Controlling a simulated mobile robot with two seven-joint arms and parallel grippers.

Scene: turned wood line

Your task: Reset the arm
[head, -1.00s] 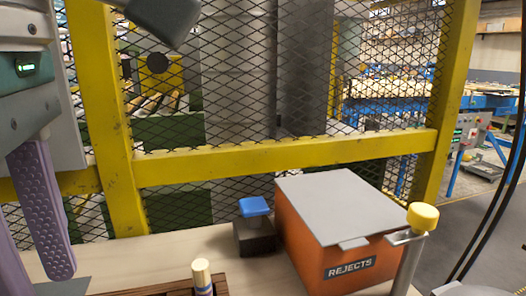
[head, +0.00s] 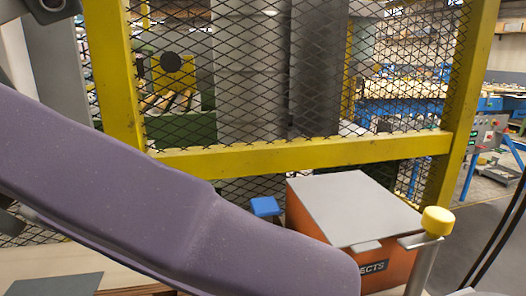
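I see nothing held at the visible end. My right gripper is not in view.
An orange box (head: 404,270) with a grey lid stands right of centre, its label partly hidden. Beside it are a blue knob (head: 265,206) and a post with a yellow cap (head: 438,221). A yellow-framed mesh fence (head: 300,158) stands behind. A grey flat piece (head: 60,286) lies lower left.

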